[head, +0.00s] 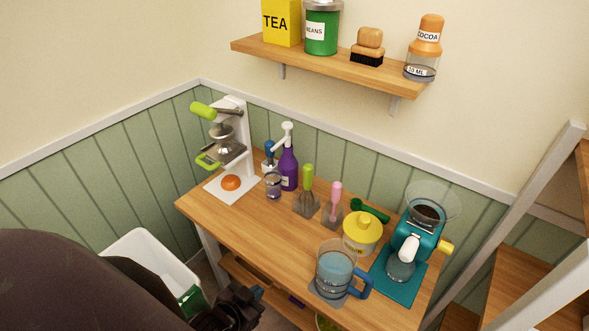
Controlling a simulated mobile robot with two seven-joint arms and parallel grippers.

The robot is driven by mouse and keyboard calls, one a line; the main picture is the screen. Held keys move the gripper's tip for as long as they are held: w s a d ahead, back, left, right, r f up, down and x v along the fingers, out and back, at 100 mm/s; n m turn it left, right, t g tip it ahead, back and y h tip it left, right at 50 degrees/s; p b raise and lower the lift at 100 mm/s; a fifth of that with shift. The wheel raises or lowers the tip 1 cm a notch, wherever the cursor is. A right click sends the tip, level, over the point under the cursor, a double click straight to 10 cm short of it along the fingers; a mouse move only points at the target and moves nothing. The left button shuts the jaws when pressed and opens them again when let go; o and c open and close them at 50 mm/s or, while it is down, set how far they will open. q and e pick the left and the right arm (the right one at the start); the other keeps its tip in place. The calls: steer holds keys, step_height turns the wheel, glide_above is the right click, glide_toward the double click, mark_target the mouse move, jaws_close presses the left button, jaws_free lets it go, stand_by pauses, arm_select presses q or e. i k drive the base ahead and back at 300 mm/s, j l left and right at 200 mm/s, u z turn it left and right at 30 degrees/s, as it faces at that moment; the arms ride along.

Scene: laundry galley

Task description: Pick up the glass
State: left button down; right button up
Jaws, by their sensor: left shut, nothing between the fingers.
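A small clear glass (273,185) stands upright on the wooden table (262,228), in front of a purple pump bottle (289,168). My left gripper (256,297) is at the bottom of the head view, dark and partly cut off by the frame edge. It is shut and empty, in front of the table's front edge and well apart from the glass. My right gripper is not in view.
A white juicer (237,150) with an orange stands left of the glass. A shelf (325,62) hangs above. The table's middle front is clear.

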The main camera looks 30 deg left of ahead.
mark_target(272, 179)
steer(key=k+u, duration=0.2)
steer(key=u, duration=0.2)
steer(key=k+j+u, duration=0.15)
steer(key=u, duration=0.3)
